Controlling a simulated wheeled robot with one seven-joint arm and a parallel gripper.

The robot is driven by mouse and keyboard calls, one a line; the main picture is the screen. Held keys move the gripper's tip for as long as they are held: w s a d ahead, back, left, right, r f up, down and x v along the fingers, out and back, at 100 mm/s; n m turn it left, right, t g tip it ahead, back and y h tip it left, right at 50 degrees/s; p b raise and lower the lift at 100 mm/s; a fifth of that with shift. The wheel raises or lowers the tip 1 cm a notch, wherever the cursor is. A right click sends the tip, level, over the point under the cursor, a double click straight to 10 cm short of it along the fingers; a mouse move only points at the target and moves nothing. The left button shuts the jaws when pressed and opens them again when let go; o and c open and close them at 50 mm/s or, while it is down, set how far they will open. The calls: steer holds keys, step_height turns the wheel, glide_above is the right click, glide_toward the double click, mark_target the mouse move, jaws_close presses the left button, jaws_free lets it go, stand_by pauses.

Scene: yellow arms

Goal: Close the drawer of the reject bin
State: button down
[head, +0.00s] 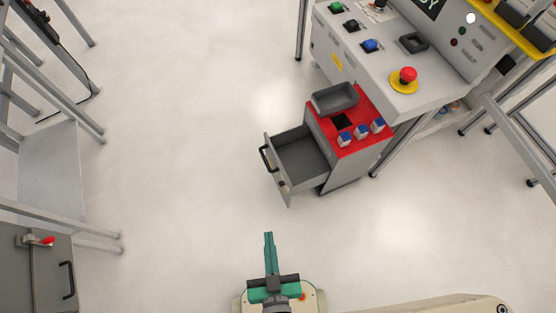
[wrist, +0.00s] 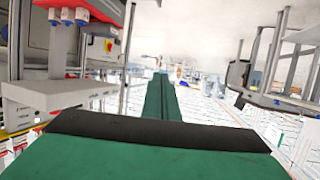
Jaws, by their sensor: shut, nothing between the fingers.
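The reject bin (head: 350,167) is a grey cabinet with a red top, standing beside the control desk in the head view. Its drawer (head: 297,160) is pulled out toward the left and looks empty inside. A black handle (head: 268,158) is on the drawer front. My gripper (head: 269,236) is below and in front of the drawer in the picture, apart from it. Its green fingers are together with nothing between them. The closed fingers also show in the wrist view (wrist: 160,84). I cannot clearly make out the drawer in the wrist view.
A grey tray (head: 334,98) and several blue-topped blocks sit on the bin's red top. The control desk (head: 385,85) with a red emergency button (head: 408,75) stands behind. Metal frames and a grey cabinet (head: 45,270) line the left. The floor between is clear.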

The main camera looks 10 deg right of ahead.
steer(key=w+a+f+n+g, duration=0.1)
steer(key=w+f, duration=0.3)
steer(key=f, duration=0.4)
steer(key=w+a+f+g, duration=0.1)
steer(key=w+f+g, duration=0.15)
steer(key=f, duration=0.55)
steer(key=g+h, duration=0.5)
glide_toward(277, 164)
step_height(277, 164, down, 3)
steer(key=a, duration=0.2)
steer(key=shift+n, duration=0.4)
steer(key=shift+w+d+r, duration=0.1)
steer(key=shift+w+d, duration=0.15)
steer(key=shift+d, duration=0.4)
steer(key=shift+w+d+f, duration=0.1)
steer(key=shift+w+d, duration=0.2)
steer(key=shift+d, duration=0.3)
steer(key=shift+w+d+r, duration=0.1)
steer(key=shift+w+d, duration=0.15)
steer(key=shift+d, duration=0.4)
